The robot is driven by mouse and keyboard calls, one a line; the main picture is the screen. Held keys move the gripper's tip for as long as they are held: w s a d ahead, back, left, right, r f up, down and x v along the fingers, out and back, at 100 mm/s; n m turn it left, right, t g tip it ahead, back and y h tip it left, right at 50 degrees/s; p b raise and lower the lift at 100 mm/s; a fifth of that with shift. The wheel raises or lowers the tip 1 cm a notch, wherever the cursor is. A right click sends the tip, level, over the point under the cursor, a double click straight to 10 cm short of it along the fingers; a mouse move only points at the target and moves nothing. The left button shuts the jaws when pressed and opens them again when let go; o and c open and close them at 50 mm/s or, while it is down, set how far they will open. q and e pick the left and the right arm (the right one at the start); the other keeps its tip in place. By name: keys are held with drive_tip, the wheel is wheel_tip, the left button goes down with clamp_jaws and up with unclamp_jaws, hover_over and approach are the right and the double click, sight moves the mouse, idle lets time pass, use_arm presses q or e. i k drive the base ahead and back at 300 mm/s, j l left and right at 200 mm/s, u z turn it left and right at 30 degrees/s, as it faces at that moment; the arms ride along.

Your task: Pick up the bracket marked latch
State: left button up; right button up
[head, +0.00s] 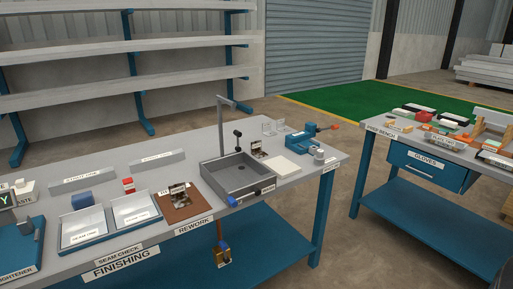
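I cannot read the word latch on anything in the head view. A small dark metallic bracket-like part (178,195) stands on a brown mat (192,210) on the finishing bench. Another small metallic part (257,148) stands behind the grey sink-like basin (246,181); its marking is too small to read. Pale, clear-looking upright pieces (270,127) stand at the bench's far edge. Neither of my grippers is in view.
A post rises over the basin. The prep bench (430,215) stands right, past a floor gap (335,225).

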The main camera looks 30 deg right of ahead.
sight(255, 151)
drive_tip(key=i+l+u, duration=0.2)
drive_tip(key=l+u, duration=0.2)
drive_tip(key=l, duration=0.95)
drive_tip(key=l+u, duration=0.45)
drive_tip(key=l, duration=0.9)
